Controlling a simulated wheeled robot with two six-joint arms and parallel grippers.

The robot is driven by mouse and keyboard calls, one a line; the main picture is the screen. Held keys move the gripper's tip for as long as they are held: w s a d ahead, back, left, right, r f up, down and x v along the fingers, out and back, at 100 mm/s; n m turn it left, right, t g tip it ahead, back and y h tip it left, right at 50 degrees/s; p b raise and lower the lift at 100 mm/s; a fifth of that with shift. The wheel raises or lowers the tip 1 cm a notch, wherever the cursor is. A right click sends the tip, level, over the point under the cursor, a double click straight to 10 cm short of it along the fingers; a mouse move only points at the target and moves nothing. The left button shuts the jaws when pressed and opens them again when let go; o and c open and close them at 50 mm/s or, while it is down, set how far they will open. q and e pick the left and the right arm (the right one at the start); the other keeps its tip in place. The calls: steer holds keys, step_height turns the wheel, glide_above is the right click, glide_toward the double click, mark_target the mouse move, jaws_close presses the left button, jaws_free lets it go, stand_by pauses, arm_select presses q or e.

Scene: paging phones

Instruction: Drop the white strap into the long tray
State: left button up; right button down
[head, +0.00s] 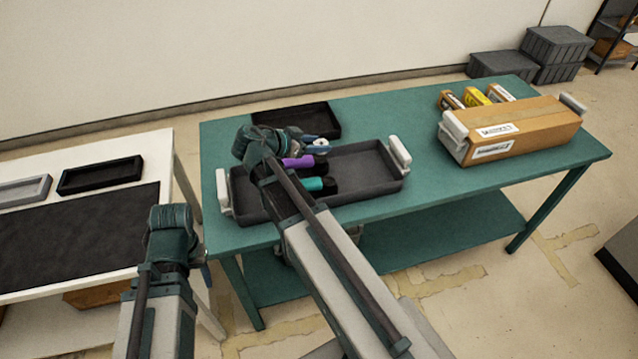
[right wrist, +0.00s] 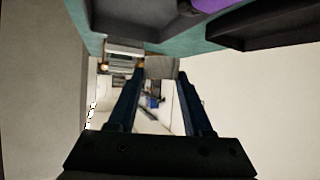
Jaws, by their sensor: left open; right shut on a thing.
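The long tray (head: 365,172) is dark grey with white end handles and stands on the green table. A purple roll (head: 298,162) and a teal roll (head: 313,184) lie in its left part. My right gripper (head: 305,138) is above the tray's back edge, partly hidden by its own wrist. It is shut on a small pale thing, taken as the white strap (head: 318,147); in the right wrist view the pale strap (right wrist: 161,67) sits between the fingertips. My left gripper (head: 172,235) is open beside the white table; its fingertips are mostly hidden.
A black tray (head: 318,116) lies behind the long tray. A cardboard box (head: 525,128) with white handles and several small packages (head: 475,97) stand at the right. The white table (head: 150,150) holds a small black tray (head: 100,176) and a grey one (head: 25,189). The green table's middle is clear.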

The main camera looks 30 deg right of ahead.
step_height(320, 180, down, 5)
steer(key=b, duration=0.4)
steer(key=shift+r, duration=0.1)
steer(key=shift+c, duration=1.2)
jaws_free()
steer(key=p+v, duration=0.6)
steer(key=v, duration=0.7)
steer(key=shift+a+r+p, duration=0.2)
steer(key=shift+a+p, duration=0.1)
steer(key=shift+a, duration=0.05)
